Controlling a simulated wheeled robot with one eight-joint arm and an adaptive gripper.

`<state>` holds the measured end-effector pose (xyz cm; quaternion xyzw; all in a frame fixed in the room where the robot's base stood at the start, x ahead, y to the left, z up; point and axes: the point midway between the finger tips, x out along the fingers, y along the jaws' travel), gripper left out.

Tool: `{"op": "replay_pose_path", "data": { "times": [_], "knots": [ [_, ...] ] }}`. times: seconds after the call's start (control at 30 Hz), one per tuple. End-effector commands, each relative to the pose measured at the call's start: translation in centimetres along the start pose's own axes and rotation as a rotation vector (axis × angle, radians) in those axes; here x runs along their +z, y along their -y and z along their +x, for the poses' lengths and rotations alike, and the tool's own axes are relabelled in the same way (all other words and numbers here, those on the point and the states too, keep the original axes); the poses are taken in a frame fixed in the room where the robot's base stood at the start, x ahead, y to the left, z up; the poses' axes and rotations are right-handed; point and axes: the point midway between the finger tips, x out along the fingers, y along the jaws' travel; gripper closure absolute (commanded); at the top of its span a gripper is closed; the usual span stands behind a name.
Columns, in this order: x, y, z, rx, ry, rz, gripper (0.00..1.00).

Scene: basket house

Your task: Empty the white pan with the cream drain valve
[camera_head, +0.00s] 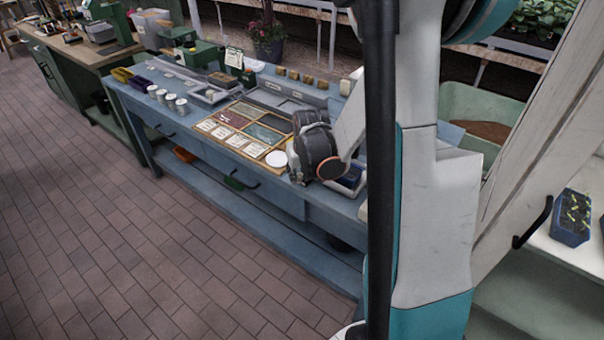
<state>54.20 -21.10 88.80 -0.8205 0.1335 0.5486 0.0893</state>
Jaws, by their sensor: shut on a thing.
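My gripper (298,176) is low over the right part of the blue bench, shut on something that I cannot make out. My bulky dark wrist covers most of its fingers. A white round dish (276,158) shows just left of my gripper; whether it is the white pan, and whether they touch, I cannot tell. A pale-rimmed tray with a dark blue inside (352,178) is partly hidden behind my wrist and arm. A small cream piece (362,211) shows at the bench's front right edge, mostly covered by my arm. I cannot identify a cream drain valve.
The blue bench (205,137) holds a sectioned wooden tray (232,143) with cards, several white cups (170,101), and several small brown blocks (294,75) along the back. A pale green tub (480,103) with soil stands behind right. A blue seedling tray (572,217) sits far right. The brick floor is clear.

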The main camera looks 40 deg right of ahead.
Motion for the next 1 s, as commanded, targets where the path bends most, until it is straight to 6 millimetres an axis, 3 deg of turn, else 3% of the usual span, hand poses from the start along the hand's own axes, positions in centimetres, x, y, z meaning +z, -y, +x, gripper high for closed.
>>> {"op": "replay_pose_path", "data": {
  "times": [0.3,0.67,0.7,0.73,0.77,1.0],
  "knots": [
    [-0.6,0.73,0.28,0.07,-0.001,0.168,1.0],
    [-0.67,0.74,0.28,0.075,-0.001,0.181,1.0],
    [-0.67,0.74,0.28,0.074,-0.001,0.181,0.69],
    [-0.67,0.74,0.28,0.074,-0.001,0.181,0.62],
    [-0.67,0.74,0.28,0.074,-0.001,0.181,0.59],
    [-0.66,0.73,0.27,0.075,-0.001,0.18,0.59]
  ]
}}
